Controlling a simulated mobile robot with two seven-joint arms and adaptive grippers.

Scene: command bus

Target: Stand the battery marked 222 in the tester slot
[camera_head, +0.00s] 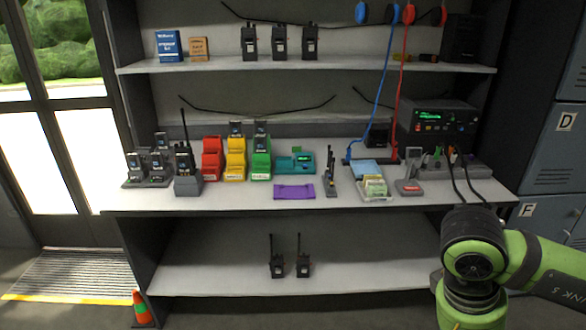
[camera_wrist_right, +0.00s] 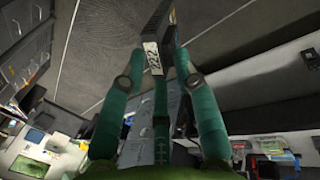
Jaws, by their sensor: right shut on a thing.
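In the right wrist view, my right gripper (camera_wrist_right: 160,66) has teal fingers shut on a dark battery (camera_wrist_right: 163,22). Its pale label (camera_wrist_right: 152,58) reads 222. The battery sticks out beyond the fingertips, tilted in the picture. In the head view my right arm is at the lower right, in front of the bench, and its gripper and the battery are out of sight. My left gripper is in neither view.
Red (camera_head: 212,158), yellow (camera_head: 235,160) and green (camera_head: 261,160) holders stand left of the teal device. A purple mat (camera_head: 294,192) lies in front of it. A shelf (camera_head: 300,67) hangs above.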

